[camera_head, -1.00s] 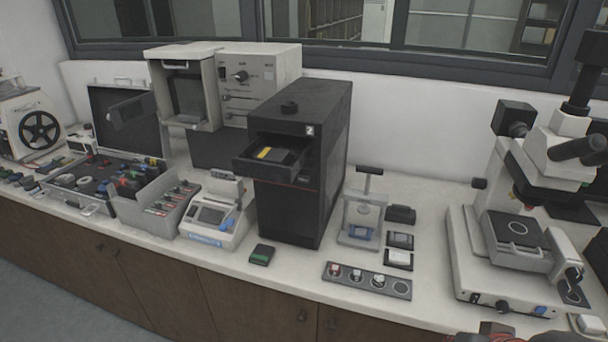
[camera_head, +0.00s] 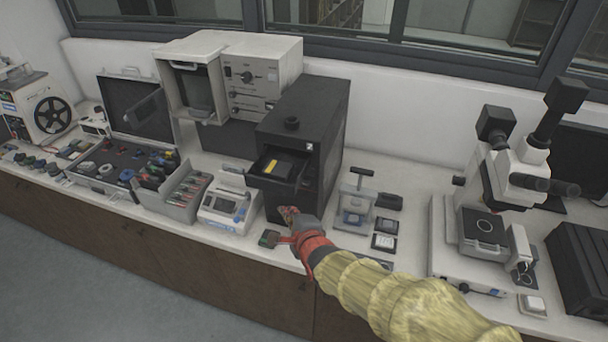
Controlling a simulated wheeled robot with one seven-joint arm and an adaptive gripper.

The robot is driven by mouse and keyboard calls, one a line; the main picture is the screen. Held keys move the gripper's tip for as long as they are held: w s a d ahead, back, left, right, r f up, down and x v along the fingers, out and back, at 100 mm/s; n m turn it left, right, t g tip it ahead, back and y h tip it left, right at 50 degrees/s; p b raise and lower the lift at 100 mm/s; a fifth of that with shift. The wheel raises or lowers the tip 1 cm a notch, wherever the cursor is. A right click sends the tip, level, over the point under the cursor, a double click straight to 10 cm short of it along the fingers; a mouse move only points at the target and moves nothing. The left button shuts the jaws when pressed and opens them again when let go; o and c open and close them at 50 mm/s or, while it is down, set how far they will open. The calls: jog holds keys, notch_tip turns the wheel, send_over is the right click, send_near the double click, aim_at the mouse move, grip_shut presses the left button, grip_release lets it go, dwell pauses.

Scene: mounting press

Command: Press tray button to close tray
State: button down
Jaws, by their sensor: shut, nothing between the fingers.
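The tall black tower unit (camera_head: 328,118) stands on the counter near the middle of the head view. Its tray (camera_head: 279,167) sticks out open at the upper front and holds a dark item with a yellow stripe (camera_head: 271,168). My gripper (camera_head: 287,211) is shut and empty, in front of the tower's lower front, below the tray. I cannot tell whether it touches the tower. The tray button cannot be made out; my gripper covers part of the tower's front.
A small press (camera_head: 354,202) stands right of the tower, and a white device (camera_head: 229,208) stands left. A microscope (camera_head: 490,225) is farther right. My arm hides the counter's front middle.

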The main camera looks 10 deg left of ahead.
aim_at(304, 183)
dwell(0.3)
jog(key=w+p, duration=0.2)
jog(key=w, duration=0.7)
jog(key=shift+d, duration=0.35)
jog(key=shift+w+p, duration=0.1)
jog(key=shift+p, duration=0.2)
dwell(1.0)
jog(key=shift+w, duration=0.25)
